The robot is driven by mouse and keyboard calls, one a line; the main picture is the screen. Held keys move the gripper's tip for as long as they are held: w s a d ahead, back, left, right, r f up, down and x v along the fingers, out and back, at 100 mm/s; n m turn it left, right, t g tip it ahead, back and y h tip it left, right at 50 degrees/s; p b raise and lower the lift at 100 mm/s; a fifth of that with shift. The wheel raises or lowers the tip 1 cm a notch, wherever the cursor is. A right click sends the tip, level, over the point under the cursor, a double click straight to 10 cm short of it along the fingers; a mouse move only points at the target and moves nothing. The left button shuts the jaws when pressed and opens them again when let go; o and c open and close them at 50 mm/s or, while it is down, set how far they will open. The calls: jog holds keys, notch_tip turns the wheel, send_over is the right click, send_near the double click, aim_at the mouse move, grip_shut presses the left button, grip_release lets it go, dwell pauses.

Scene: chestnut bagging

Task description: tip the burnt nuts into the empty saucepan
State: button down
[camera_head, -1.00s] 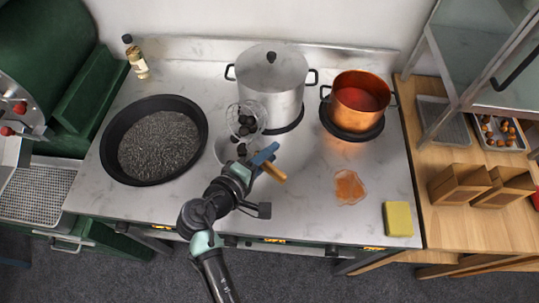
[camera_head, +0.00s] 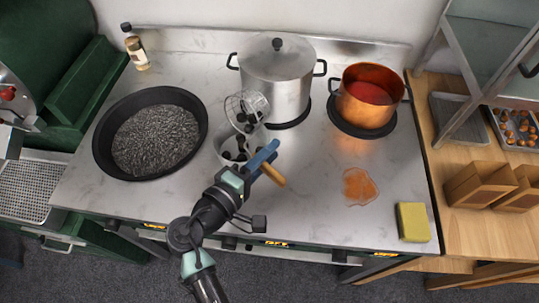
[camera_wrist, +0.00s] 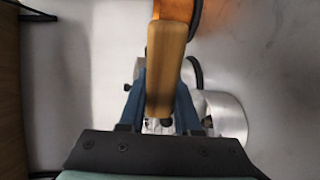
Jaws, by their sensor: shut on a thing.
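My gripper (camera_head: 263,160) is shut on the wooden handle (camera_head: 272,174) of a wire skimmer. The handle also shows between the blue fingers in the wrist view (camera_wrist: 166,70). The wire basket (camera_head: 256,101) is tipped steeply over a small light saucepan (camera_head: 221,150), which stands on the worktop left of the gripper. Several dark burnt nuts (camera_head: 241,118) are at the basket's lower side. Other dark nuts show in and over the saucepan; which of them rest on its bottom I cannot tell. The gripper partly hides the saucepan's right side.
A large lidded steel pot (camera_head: 275,78) stands just behind the basket. A copper pot (camera_head: 366,100) with red contents stands to its right. A wide black pan (camera_head: 103,150) is at left. An orange spill (camera_head: 360,187) and a yellow sponge (camera_head: 412,222) lie at right.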

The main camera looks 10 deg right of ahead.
jog(key=shift+s+a+f+t+h+b, duration=0.35)
jog(key=shift+t+h+b, duration=0.25)
jog(key=shift+b, duration=1.75)
jog(key=shift+s+a+f+t+h+b, duration=0.2)
jog(key=shift+f+t+h+b, duration=0.35)
jog(key=shift+b, duration=1.75)
jog(key=h+b, duration=0.1)
jog(key=b, duration=0.3)
jog(key=f+t+h+b, duration=0.1)
jog(key=b, duration=0.3)
jog(key=a+f+t+h+b, duration=0.1)
jog(key=b, duration=0.3)
jog(key=shift+s+t+b, duration=0.25)
jog(key=shift+s+b, duration=0.1)
jog(key=shift+s+h+b, duration=0.1)
jog(key=shift+h+b, duration=0.15)
jog(key=shift+b, duration=0.65)
jog(key=shift+r, duration=0.1)
